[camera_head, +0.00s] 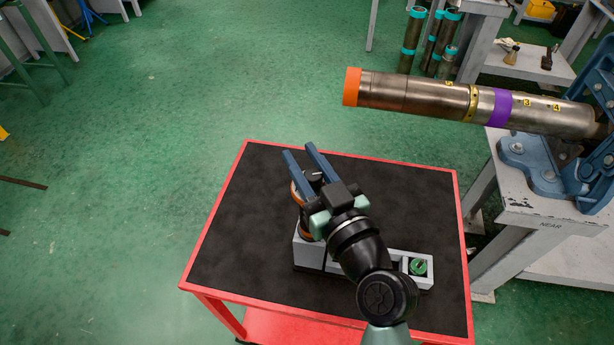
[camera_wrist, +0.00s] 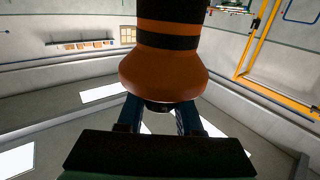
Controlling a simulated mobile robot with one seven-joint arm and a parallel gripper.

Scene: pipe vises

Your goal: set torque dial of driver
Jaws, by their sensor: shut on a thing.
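The driver (camera_head: 296,190), orange with dark bands, stands in a grey holder (camera_head: 308,254) on the cart. In the wrist view its flared orange end (camera_wrist: 165,72) fills the top middle. A dark round dial with a pale mark (camera_head: 314,177) shows between my fingers in the head view. Its setting is too small to read. My gripper (camera_head: 299,152) has two blue fingers, which also show below the orange end in the wrist view (camera_wrist: 160,118). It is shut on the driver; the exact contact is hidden.
The red cart (camera_head: 221,298) has a black mat with free room at left and back. A green round piece (camera_head: 418,267) sits at the holder's right end. A steel pipe (camera_head: 425,93) with orange end and purple band reaches over from a blue vise (camera_head: 535,165) at right.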

